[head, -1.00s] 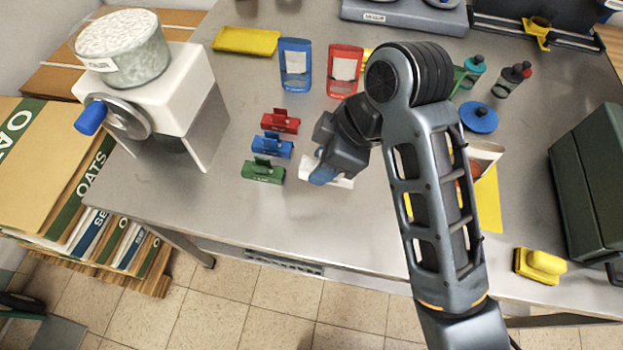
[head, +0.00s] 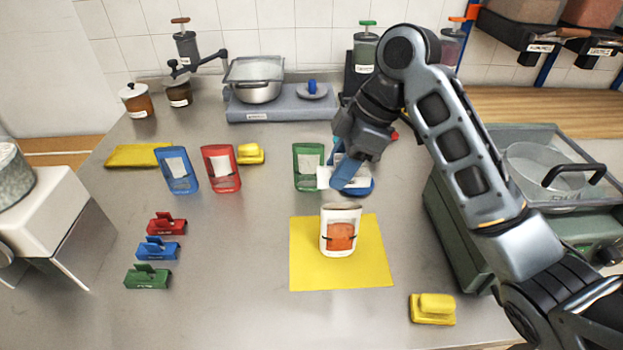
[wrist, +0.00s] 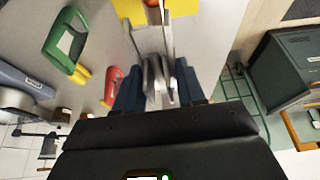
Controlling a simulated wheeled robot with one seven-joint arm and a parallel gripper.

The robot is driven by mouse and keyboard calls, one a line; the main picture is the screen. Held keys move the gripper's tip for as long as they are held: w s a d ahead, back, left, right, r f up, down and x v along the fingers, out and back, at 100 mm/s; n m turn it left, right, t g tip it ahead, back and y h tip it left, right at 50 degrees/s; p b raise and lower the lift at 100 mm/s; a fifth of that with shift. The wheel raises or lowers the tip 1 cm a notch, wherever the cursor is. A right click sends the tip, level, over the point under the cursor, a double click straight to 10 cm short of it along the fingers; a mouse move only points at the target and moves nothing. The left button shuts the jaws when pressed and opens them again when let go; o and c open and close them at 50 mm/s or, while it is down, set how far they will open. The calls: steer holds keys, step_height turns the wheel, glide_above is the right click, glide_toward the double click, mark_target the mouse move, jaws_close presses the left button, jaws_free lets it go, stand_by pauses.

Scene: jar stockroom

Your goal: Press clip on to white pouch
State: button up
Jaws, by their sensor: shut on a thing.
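The white pouch (head: 341,213) stands upright on a yellow mat (head: 305,270), with an orange-red window in its front. My gripper (head: 345,178) is shut on a white clip (head: 325,177), raised behind the pouch and apart from it in the head view. In the wrist view the pale clip (wrist: 157,80) sits between the fingers, partly hidden by them. An orange bit of the pouch (wrist: 153,12) shows at the top edge of that view, over the yellow mat.
Blue (head: 177,170), red (head: 221,168) and green (head: 307,165) pouches stand behind to the left. Red (head: 166,225), blue (head: 158,250) and green (head: 148,277) clips lie at left. A green machine (head: 455,235) stands at right, near a yellow block (head: 432,308).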

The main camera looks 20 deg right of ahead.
mark_target(334, 207)
steer(key=shift+d+f, duration=0.15)
steer(key=shift+d, duration=0.05)
step_height(334, 207, down, 4)
steer(key=b, duration=0.3)
steer(key=shift+b, duration=0.35)
steer(key=shift+f+b, duration=0.75)
steer(key=shift+f, duration=0.4)
steer(key=shift+f, duration=0.95)
stand_by(1.6)
steer(key=o, duration=1.1)
steer(key=shift+o, duration=0.5)
steer(key=o, duration=0.4)
steer(key=shift+c, duration=0.2)
